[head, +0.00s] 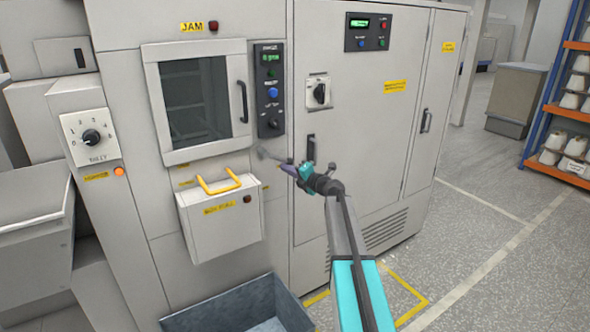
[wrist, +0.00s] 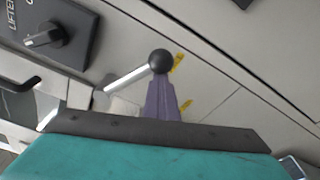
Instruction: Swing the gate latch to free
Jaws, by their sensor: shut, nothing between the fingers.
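A lever with a silver rod (wrist: 125,78) and a black ball knob (wrist: 159,61) shows in the wrist view; it looks like the gate latch. In the head view it is a small, blurred grey shape (head: 267,154) on the machine front, below the control strip. My gripper (head: 285,167) is just right of it. In the wrist view my purple fingers (wrist: 162,92) are shut and empty, with their tips at the knob's lower edge. I cannot tell whether they touch. The latch's pivot and markings are not readable.
A windowed door (head: 200,100) with a black handle is above left. A white box (head: 222,218) with a yellow handle (head: 219,182) juts out below left. A dark rotary knob (wrist: 45,38) is near the lever. A blue-grey bin (head: 240,308) stands below; open floor is to the right.

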